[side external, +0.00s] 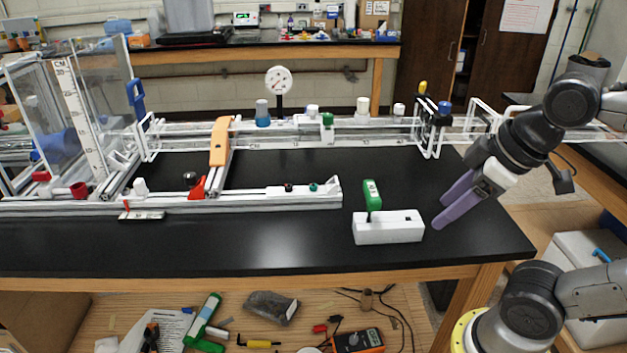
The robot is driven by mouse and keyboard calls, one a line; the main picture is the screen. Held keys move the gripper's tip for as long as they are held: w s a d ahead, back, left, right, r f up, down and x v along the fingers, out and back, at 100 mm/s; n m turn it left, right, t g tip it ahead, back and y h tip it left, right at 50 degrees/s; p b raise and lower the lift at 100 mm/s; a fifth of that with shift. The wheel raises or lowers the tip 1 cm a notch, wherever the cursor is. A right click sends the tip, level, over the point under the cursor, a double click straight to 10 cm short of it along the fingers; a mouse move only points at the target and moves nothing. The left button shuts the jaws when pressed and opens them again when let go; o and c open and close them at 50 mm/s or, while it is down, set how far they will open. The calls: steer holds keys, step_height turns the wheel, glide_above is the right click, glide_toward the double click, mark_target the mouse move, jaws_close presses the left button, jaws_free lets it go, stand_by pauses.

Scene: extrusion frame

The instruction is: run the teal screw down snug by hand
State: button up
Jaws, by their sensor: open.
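A small teal screw (313,187) sits on the white front rail (270,202), near that rail's right end. A small dark red knob or screw stands just left of it on the same rail. How far the teal screw is seated is too small to tell. My gripper (440,207) has purple fingers that are open and empty. It is over the right part of the black bench, well to the right of the teal screw and apart from it.
A white block (388,228) holding an upright green-handled tool (372,196) stands between the screw and my gripper. An orange bracket (220,141) and a red lever (197,189) are left along the frame. A dial gauge (279,81) rises behind.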

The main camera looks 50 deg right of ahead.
steer(key=w+r+n+g, duration=0.1)
steer(key=w+r+n, duration=0.3)
steer(key=w+r, duration=0.45)
steer(key=n+g, duration=0.4)
glide_above(313, 188)
step_height(313, 188, down, 4)
steer(key=f, duration=1.8)
steer(key=shift+w+d, duration=0.3)
steer(key=shift+d, duration=0.1)
jaws_close()
